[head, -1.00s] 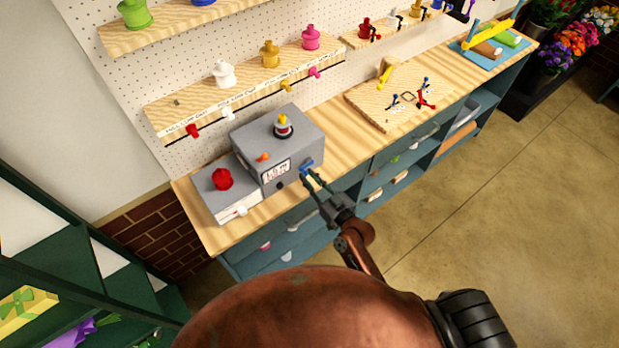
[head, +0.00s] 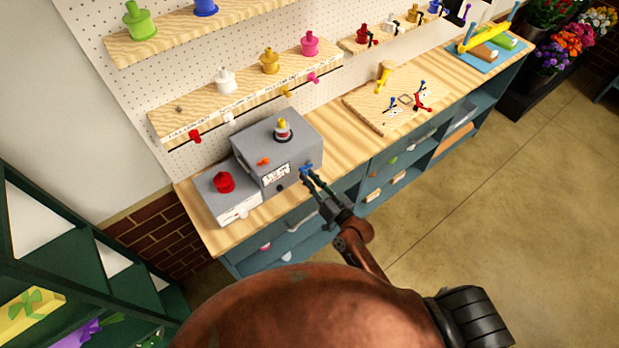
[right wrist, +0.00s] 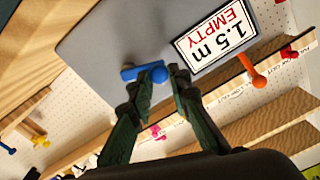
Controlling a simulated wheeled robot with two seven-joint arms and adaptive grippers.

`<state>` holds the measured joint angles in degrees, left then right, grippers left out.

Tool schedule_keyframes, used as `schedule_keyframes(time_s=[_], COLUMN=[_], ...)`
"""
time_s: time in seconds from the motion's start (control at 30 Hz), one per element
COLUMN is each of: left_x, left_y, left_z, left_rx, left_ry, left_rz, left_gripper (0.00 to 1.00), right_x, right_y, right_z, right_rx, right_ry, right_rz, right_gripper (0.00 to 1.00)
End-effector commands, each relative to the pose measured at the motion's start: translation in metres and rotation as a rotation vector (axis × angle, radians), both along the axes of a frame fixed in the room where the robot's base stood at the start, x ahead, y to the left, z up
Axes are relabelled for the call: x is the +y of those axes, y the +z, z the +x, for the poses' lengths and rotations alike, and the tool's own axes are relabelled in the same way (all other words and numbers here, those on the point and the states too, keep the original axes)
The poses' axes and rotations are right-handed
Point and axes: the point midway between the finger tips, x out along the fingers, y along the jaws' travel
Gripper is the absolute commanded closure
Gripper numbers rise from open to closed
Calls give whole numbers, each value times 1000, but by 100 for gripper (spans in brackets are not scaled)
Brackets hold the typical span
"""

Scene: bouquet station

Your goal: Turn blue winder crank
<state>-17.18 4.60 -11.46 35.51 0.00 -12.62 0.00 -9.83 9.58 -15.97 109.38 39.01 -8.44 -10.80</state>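The grey winder box (head: 300,148) stands on the wooden bench. Its blue crank (head: 306,168) is on the front face, right of a display. In the right wrist view the blue crank (right wrist: 135,71) ends in a round blue knob (right wrist: 159,74). The display (right wrist: 216,36) reads "1.5 m EMPTY". My right gripper (head: 306,177) is at the crank. In the right wrist view its dark green fingers (right wrist: 161,82) are apart, with the knob between their tips. Contact with the knob cannot be told. My left gripper is not in view.
A wooden board (head: 391,105) with small tools lies right.

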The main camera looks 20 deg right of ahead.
Motion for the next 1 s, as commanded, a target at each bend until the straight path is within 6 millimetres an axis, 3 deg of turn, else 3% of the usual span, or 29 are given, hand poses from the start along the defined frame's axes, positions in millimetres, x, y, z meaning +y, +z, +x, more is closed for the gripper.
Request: schedule_keyframes(time_s=[0.2,0.57,0.67,1.0], left_x=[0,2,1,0], left_y=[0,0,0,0], left_z=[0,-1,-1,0], left_rx=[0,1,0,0], left_ry=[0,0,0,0], left_rz=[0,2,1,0], left_gripper=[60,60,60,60], right_x=[0,-2,-6,-29], right_y=[0,-1,-2,-2], right_z=[0,-5,-16,-82], right_rx=[0,1,3,3], right_ry=[0,1,1,2], right_rz=[-1,-2,-4,-4], right_gripper=[66,66,66,66])
